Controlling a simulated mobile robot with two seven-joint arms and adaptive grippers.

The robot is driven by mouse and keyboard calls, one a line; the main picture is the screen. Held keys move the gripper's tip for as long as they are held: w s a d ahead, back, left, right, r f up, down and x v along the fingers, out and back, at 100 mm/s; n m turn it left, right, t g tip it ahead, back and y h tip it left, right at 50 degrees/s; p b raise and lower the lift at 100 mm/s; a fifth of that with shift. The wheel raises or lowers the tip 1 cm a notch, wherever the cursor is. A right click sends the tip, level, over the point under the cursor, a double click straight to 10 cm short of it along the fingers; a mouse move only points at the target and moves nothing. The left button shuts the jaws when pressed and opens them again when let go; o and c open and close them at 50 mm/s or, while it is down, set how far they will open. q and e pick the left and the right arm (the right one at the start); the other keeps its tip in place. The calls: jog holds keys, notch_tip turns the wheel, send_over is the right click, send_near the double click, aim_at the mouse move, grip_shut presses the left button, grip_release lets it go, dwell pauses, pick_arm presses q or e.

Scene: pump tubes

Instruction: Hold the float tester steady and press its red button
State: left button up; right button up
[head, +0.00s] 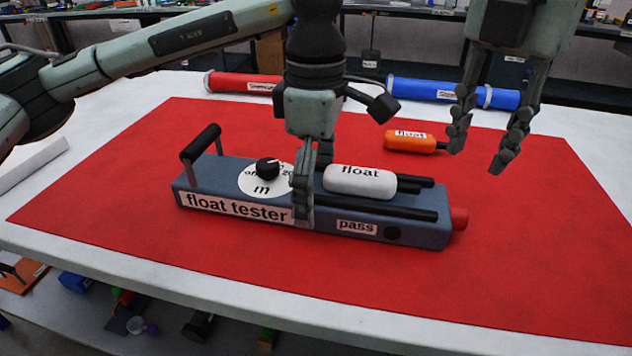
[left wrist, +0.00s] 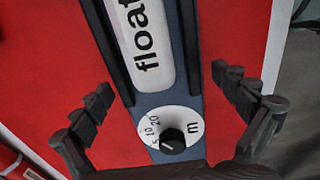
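The float tester (head: 410,229) is a blue-grey block with a black handle and dial at its left end, lying on the red mat. Its red button (head: 459,218) sticks out of the right end. A white float (head: 360,181) lies on top. My left gripper (head: 313,187) is lowered over the tester's middle, its near finger in front of the front face. In the left wrist view the left gripper (left wrist: 162,84) has its fingers apart, one on each side of the tester (left wrist: 188,88), with gaps showing. My right gripper (head: 482,145) is open and empty, above the mat, up and right of the button.
An orange float (head: 410,141) lies on the red mat (head: 540,250) behind the tester. A red tube (head: 240,83) and a blue tube (head: 440,92) lie along the table's far edge. The mat right of the button is clear.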

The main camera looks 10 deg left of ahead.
aim_at(454, 217)
pick_arm(q)
jog(key=c, duration=1.4)
jog(key=shift+c, duration=0.7)
pick_arm(e)
grip_shut()
jog(key=d+f+y, duration=0.1)
jog(key=f+y, duration=0.1)
jog(key=d+f+y, duration=0.1)
jog(key=f+y, duration=0.1)
jog(key=d+f+g+y, duration=0.1)
jog(key=f, duration=0.1)
jog(key=shift+w+d+f+y, duration=0.1)
jog(key=shift+d+f+y, duration=0.25)
jog(key=shift+y, duration=0.05)
jog(key=d+f+y, duration=0.1)
jog(key=d, duration=0.1)
jog(key=d+f+t+y, duration=0.1)
jog(key=d, duration=0.2)
jog(key=d+f+t+y, duration=0.1)
jog(key=d, duration=0.1)
jog(key=shift+w+d+f+m, duration=0.15)
jog(key=shift+d+f+m, duration=0.1)
jog(key=shift+d+m, duration=0.05)
jog(key=shift+d+f+t, duration=0.1)
jog(key=shift+d+t, duration=0.3)
jog(key=shift+d, duration=0.2)
jog(key=shift+a, duration=4.35)
